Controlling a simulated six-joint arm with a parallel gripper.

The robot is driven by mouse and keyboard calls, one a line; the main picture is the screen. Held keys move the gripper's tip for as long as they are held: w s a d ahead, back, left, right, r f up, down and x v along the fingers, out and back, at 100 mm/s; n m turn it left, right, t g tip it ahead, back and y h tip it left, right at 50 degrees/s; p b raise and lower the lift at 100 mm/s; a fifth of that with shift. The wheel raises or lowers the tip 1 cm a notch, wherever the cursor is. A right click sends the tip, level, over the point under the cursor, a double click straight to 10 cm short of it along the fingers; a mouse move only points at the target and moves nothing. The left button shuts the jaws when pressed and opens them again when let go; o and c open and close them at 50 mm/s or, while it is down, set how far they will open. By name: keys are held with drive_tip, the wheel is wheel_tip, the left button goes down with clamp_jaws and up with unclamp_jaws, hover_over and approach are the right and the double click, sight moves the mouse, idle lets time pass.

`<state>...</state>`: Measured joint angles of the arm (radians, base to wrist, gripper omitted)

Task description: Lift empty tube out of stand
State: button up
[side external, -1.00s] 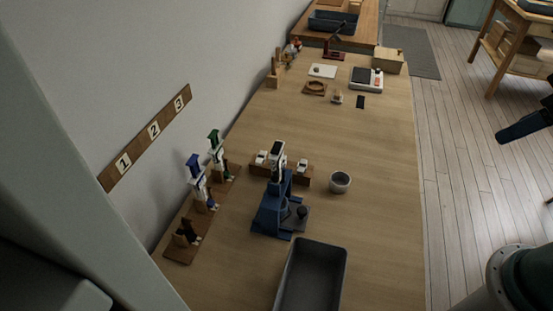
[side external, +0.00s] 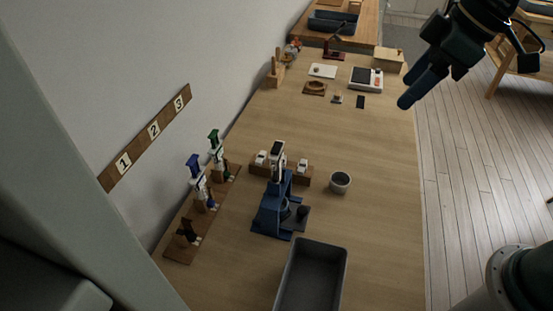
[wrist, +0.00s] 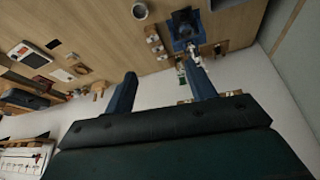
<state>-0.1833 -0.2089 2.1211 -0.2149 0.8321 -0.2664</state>
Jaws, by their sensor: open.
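A blue stand (side external: 268,213) sits on the table left of centre, with a white upright tube-like piece with a dark top (side external: 278,155) in it. Whether this tube is empty cannot be seen. My gripper (side external: 425,88) is high at the right, over the table's right edge and far from the stand. In the wrist view my gripper (wrist: 162,88) has its two blue fingers wide apart with nothing between them.
Blue-and-white (side external: 199,180) and green-and-white (side external: 216,150) pieces stand on wooden bases by the wall. A grey bin (side external: 343,270) is in front, a grey cup (side external: 340,181) right of the stand. A scale (side external: 366,79) is farther back. The table's middle is clear.

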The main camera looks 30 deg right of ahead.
sight(275, 163)
drive_tip(key=w+a+f+n+g+y, duration=0.1)
drive_tip(key=w+a+f+n, duration=0.2)
drive_tip(key=w+a, duration=0.3)
drive_tip(key=w+a+f+n+g+y, duration=0.1)
drive_tip(key=w+a+f+n, duration=0.2)
drive_tip(key=a, duration=0.4)
drive_tip(key=shift+g, duration=0.3)
drive_tip(key=shift+x, duration=4.45)
drive_tip(key=shift+w, duration=0.15)
drive_tip(key=shift+x, duration=2.6)
drive_tip(key=shift+d, duration=0.1)
drive_tip(key=c, duration=0.9)
drive_tip(key=shift+r, duration=0.1)
